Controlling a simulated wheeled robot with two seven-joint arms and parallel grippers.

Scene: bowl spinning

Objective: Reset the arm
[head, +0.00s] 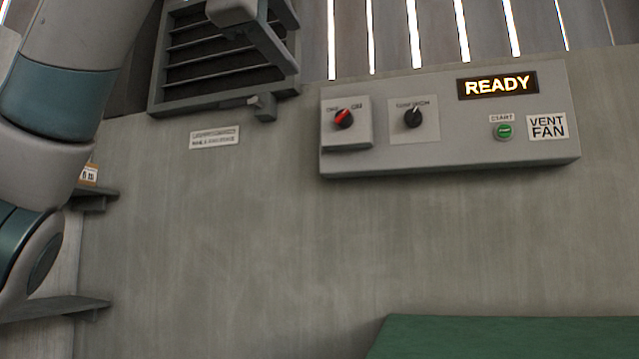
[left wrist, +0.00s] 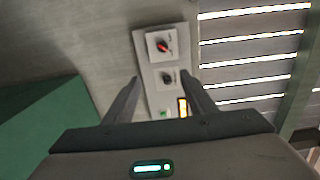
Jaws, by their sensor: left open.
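My left gripper (head: 288,45) is at the top of the head view, in front of the louvred vent. In the left wrist view its two fingers (left wrist: 160,80) stand apart with nothing between them, so it is open. The grey wall panel (head: 460,155) is to its right in the head view, apart from it. The panel carries a red-marked knob (head: 344,118), a black knob (head: 413,117), a green start button (head: 503,131) and a lit display reading READY (head: 497,85). The panel also shows beyond the fingers in the left wrist view (left wrist: 147,65). My right gripper is not in view.
A dark louvred vent (head: 190,55) is on the wall at upper left, with a small label (head: 214,137) below it. Small shelves (head: 70,307) stick out at the left. A green surface (head: 500,338) is at bottom right. The wall below the panel is bare.

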